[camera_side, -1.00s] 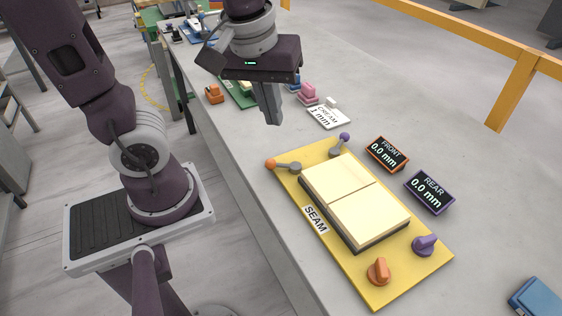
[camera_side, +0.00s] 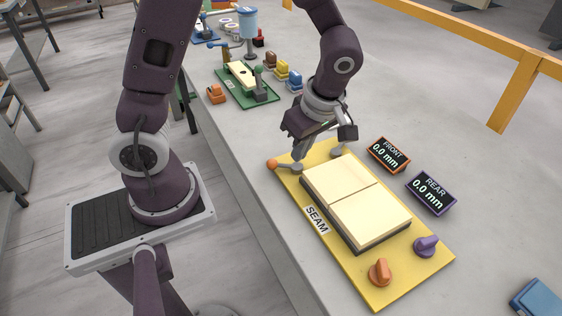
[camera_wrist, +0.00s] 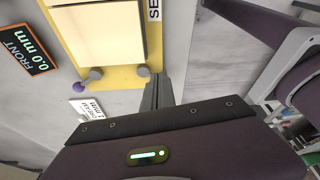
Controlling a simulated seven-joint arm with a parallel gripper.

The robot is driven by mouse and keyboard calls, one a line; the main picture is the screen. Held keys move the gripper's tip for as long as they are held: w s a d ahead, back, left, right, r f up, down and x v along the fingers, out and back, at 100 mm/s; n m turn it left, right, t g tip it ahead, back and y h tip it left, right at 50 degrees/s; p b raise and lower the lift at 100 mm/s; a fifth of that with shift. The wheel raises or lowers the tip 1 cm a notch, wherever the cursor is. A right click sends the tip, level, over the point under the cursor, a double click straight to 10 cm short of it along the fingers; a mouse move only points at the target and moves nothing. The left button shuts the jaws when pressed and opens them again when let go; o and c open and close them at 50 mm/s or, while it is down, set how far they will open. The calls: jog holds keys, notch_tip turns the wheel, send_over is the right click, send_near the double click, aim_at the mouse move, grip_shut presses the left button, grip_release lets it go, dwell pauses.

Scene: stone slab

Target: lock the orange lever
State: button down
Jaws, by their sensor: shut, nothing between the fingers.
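The orange lever (camera_side: 284,166) lies at the far left corner of the yellow plate (camera_side: 375,293); its orange ball knob points left, toward the plate's edge, from a grey pivot. My gripper (camera_side: 297,153) is shut and empty, its fingertips pointing down just above and behind the orange lever. I cannot tell whether they touch it. In the wrist view the shut fingers (camera_wrist: 160,92) stand beside the grey pivot (camera_wrist: 143,71), and the orange knob is hidden. The purple-knobbed lever (camera_wrist: 86,81) shows there; in the side view its knob is hidden behind my gripper.
Two cream blocks (camera_side: 370,218) lie on the plate beside the SEAM label (camera_side: 316,219). Orange (camera_side: 380,272) and purple (camera_side: 426,245) knobs sit at the near end. FRONT (camera_side: 389,154) and REAR (camera_side: 431,193) displays read 0.0 mm. A green fixture (camera_side: 246,84) stands behind.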

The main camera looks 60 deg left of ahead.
aim_at(285, 165)
jog(key=x, duration=0.7)
jog(key=shift+s+a+f, duration=0.1)
jog(key=shift+a+f, duration=0.05)
jog(key=shift+f, duration=0.15)
jog(key=a, duration=0.2)
jog(key=a+f, duration=0.1)
jog(key=shift+s+a, duration=0.1)
jog(key=shift+s, duration=0.15)
jog(key=shift+s+a+f, duration=0.1)
jog(key=shift+a, duration=0.3)
